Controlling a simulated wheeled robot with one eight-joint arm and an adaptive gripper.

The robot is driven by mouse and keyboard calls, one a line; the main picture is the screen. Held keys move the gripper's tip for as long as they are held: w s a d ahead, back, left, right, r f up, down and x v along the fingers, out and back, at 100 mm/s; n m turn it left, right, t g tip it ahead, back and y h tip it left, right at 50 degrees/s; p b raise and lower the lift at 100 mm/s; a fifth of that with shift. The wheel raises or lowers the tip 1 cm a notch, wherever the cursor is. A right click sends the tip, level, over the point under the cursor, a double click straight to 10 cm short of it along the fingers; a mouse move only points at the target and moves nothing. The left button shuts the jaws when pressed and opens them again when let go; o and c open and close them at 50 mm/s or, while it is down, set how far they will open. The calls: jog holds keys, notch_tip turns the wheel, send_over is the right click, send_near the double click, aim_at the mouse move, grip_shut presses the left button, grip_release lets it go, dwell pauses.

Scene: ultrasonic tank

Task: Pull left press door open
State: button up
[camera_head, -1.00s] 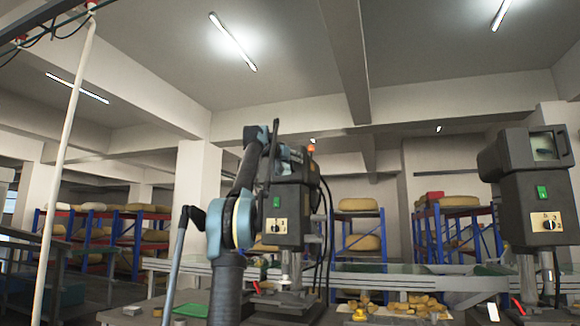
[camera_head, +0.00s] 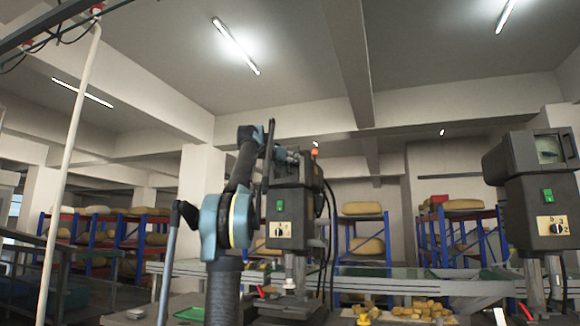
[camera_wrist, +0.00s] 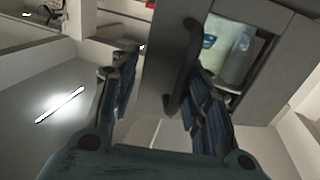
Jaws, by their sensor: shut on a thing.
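The left press (camera_head: 292,212) is a dark box head with a green button and a switch plate, partly hidden behind my arm. In the wrist view its grey door (camera_wrist: 152,50) stands out at an angle from the housing, with the lit cavity (camera_wrist: 228,50) showing beside it. A dark bar handle (camera_wrist: 170,100) runs along the door. My gripper (camera_wrist: 160,72) has its fingers on either side of the door edge and handle and is shut on the handle; the exact contact is partly hidden. In the head view my gripper is small and largely hidden by the wrist.
The right press (camera_head: 536,195) stands apart at the right, with a window at its top. Yellow pieces (camera_head: 425,308) lie on the bench below. Blue racks (camera_head: 360,245) with sacks stand behind. A white pole (camera_head: 75,150) rises at the left.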

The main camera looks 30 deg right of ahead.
jog(key=shift+v, duration=1)
jog(key=o, duration=0.4)
jog(key=shift+v, duration=1.35)
jog(key=shift+c, duration=0.2)
jog(key=shift+o, duration=0.4)
jog(key=shift+v, duration=1)
jog(key=shift+s+a, duration=0.2)
jog(key=shift+s, duration=0.05)
jog(key=shift+c, duration=0.5)
jog(key=shift+s+a+r, duration=0.15)
jog(key=shift+s+a, duration=0.05)
jog(key=shift+s, duration=0.2)
jog(key=c, duration=0.3)
jog(key=shift+w+a+v, duration=0.1)
jog(key=shift+w+v, duration=0.05)
jog(key=shift+v, duration=0.95)
jog(key=shift+w+a+v, duration=0.1)
jog(key=shift+w+v, duration=0.05)
jog(key=shift+v, duration=1)
jog(key=shift+w+v, duration=0.15)
jog(key=shift+v, duration=0.95)
jog(key=shift+c, duration=0.2)
